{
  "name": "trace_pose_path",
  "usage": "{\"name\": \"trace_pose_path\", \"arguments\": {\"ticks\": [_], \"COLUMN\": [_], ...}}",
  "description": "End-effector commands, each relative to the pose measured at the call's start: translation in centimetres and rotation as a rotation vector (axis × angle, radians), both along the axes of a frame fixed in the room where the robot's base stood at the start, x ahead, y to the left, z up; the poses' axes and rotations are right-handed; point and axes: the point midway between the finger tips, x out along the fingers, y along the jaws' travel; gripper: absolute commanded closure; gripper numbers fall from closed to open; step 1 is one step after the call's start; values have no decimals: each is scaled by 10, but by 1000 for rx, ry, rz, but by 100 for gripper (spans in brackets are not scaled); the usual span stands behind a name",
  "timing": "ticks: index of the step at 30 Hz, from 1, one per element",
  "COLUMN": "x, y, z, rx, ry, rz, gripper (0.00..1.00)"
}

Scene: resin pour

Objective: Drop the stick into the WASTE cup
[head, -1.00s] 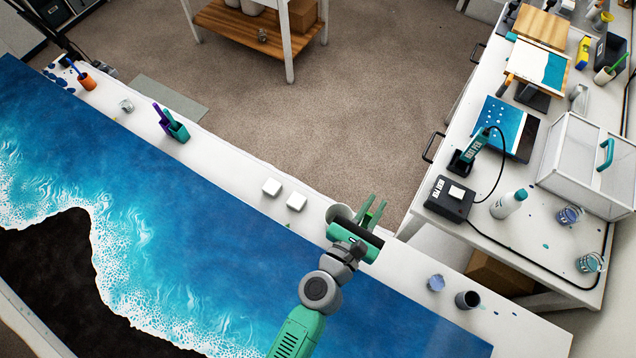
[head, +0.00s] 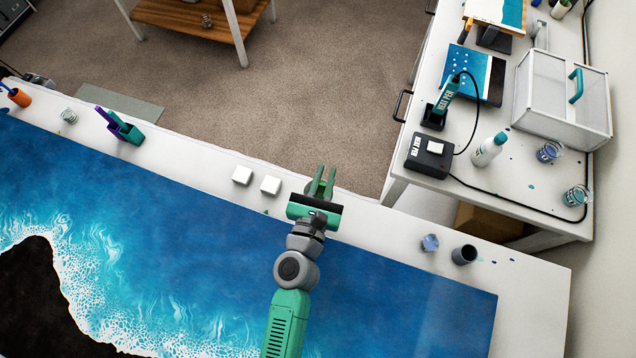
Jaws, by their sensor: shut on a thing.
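My gripper (head: 322,172) is over the white bench strip (head: 205,160) at the far edge of the blue resin panel, pointing away from me. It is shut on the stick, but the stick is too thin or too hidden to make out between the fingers. No WASTE label is readable. The pale round cup seen earlier beside the gripper is now hidden behind it. A dark grey cup (head: 464,254) and a small bluish cup (head: 430,242) stand to the right of the gripper, clear of it.
The blue resin panel (head: 200,230) fills the near side. A side bench at right holds a heat pen station (head: 430,155), a bottle (head: 488,150) and glass cups (head: 576,196).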

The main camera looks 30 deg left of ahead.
Motion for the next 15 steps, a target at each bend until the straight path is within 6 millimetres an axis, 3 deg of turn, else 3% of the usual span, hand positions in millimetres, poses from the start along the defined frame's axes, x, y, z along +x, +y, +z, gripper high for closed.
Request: {"name": "trace_pose_path", "arguments": {"ticks": [1, 9, 10, 12, 13, 15], "x": [0, 0, 0, 0, 0, 0], "y": [0, 0, 0, 0, 0, 0], "z": [-9, -7, -7, -7, -7, -7], "rx": [0, 0, 0, 0, 0, 0], "ry": [-1, -1, -1, -1, -1, -1], "rz": [0, -1, -1, -1, -1, -1], "gripper": [100, 100, 80, 66, 60, 60]}}
